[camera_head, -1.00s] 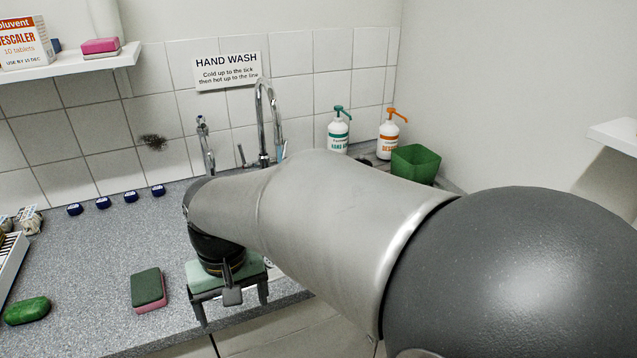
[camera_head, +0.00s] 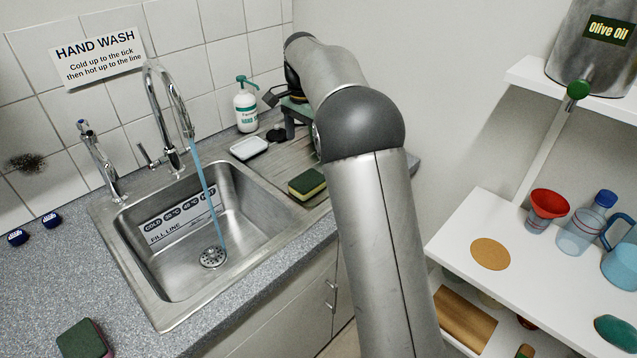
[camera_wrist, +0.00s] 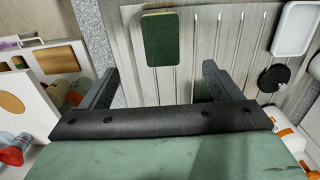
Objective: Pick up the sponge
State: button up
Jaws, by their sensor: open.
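A sponge with a dark green top and a yellow side (camera_head: 307,184) lies flat on the grooved metal draining board (camera_head: 262,172) right of the sink. In the wrist view the green-topped sponge (camera_wrist: 160,42) lies ahead of my gripper (camera_wrist: 158,88), roughly centred between the fingers and apart from them. My gripper (camera_head: 291,126) is open and empty, above the far part of the draining board, partly hidden by my arm. Another dark green sponge (camera_head: 84,340) lies on the counter at the lower left.
The sink (camera_head: 205,235) has water running from the tap (camera_head: 165,110). A white soap dish (camera_head: 249,148), a black plug (camera_head: 277,134) and a pump bottle (camera_head: 246,110) stand near the gripper. White shelves (camera_head: 470,235) at right hold a red funnel (camera_head: 549,204) and bottles.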

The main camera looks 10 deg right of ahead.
send_over(304, 182)
jog(key=f, duration=0.8)
jog(key=shift+d+f, duration=0.1)
jog(key=shift+d, duration=0.15)
jog(key=shift+a+f+p, duration=0.2)
jog(key=shift+f+p, duration=0.6)
jog(key=shift+f, duration=1.85)
jog(key=c, duration=1.2)
jog(key=shift+o, duration=0.2)
jog(key=shift+r, duration=0.1)
